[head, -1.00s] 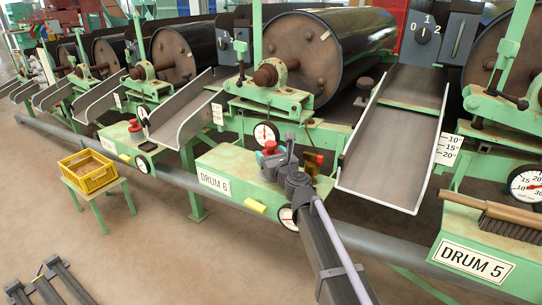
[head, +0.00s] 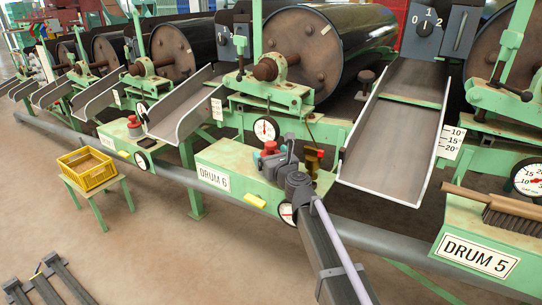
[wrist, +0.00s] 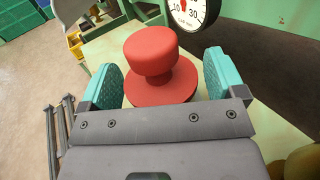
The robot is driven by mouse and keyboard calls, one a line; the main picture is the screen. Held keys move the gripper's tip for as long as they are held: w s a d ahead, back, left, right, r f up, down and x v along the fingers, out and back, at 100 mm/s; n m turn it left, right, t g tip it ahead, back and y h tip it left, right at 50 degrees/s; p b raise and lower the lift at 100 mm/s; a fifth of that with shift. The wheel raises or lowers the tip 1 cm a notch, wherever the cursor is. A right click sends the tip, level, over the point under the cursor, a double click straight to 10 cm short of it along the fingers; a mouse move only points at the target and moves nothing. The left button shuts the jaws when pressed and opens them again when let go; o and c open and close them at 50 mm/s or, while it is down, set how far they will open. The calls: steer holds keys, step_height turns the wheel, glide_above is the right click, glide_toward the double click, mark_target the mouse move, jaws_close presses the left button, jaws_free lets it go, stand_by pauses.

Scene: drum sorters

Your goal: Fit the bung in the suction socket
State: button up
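A red piece (wrist: 151,57) with a rounded knob on a wide round flange stands between my gripper's two teal fingers (wrist: 163,82) in the wrist view. I cannot tell for certain whether it is the bung. Narrow gaps show beside the flange, so the fingers look open around it. In the head view its red top (head: 270,146) shows at the DRUM 6 panel, just beyond my gripper (head: 266,158). My gripper is low over that panel. I cannot make out the suction socket; what lies under the flange is hidden.
A round gauge (head: 266,129) stands close behind the red piece. A brass-coloured fitting (head: 314,158) is right of my gripper. A metal chute (head: 395,130) is farther right, a brush (head: 505,210) lies on the DRUM 5 panel, and a yellow crate (head: 88,181) stands on a green stand.

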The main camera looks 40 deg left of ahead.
steer(key=shift+o, duration=0.7)
step_height(320, 180, up, 10)
steer(key=p, duration=1)
steer(key=shift+r, duration=0.15)
